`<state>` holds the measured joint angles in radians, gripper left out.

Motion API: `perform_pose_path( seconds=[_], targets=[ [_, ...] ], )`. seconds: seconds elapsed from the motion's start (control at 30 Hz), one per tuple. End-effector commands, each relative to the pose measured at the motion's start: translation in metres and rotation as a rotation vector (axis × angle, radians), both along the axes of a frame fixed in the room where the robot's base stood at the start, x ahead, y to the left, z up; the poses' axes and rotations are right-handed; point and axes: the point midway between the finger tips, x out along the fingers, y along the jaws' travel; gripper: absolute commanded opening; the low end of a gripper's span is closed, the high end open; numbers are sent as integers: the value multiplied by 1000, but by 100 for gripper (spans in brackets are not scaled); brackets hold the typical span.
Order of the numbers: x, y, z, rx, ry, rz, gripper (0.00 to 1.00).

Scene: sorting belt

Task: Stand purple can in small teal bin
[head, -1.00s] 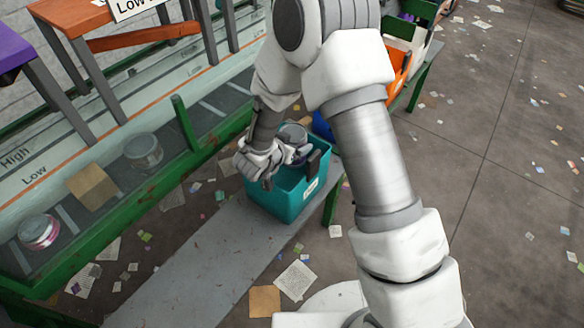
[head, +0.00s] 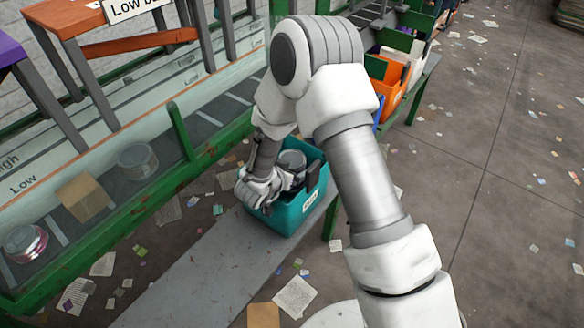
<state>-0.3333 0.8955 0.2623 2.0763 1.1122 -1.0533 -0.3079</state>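The small teal bin (head: 291,217) stands on the grey shelf beside the belt, with its open top facing up. My gripper (head: 287,183) is at the bin's left side, reaching in over the rim. A can with a grey metal lid (head: 292,158) is upright at the bin's opening, right against my gripper. Its side is mostly hidden by my gripper and the bin wall, so its colour hardly shows now. The fingertips are largely hidden, and I cannot tell whether they grip the can.
On the belt lie a can with a pink band (head: 25,243), a brown box (head: 83,197) and a grey can (head: 137,161). An orange bin (head: 393,98) stands behind the teal bin. Green belt rails run along the left. Paper scraps litter the floor.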

Motion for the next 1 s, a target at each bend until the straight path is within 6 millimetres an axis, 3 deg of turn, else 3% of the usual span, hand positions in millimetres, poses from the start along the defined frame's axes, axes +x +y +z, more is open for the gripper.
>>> perform_pose_path(
  seconds=[0.2,0.23,0.3,0.57,0.7,1.0],
  targets=[
    [0,0,-4,0,0,0,26],
    [0,0,-4,-1,0,1,92],
    [0,0,-4,-1,0,1,100],
    [0,0,-1,0,0,0,100],
    [0,1,14,2,0,0,100],
    [-51,27,51,0,0,6,100]
  ],
)
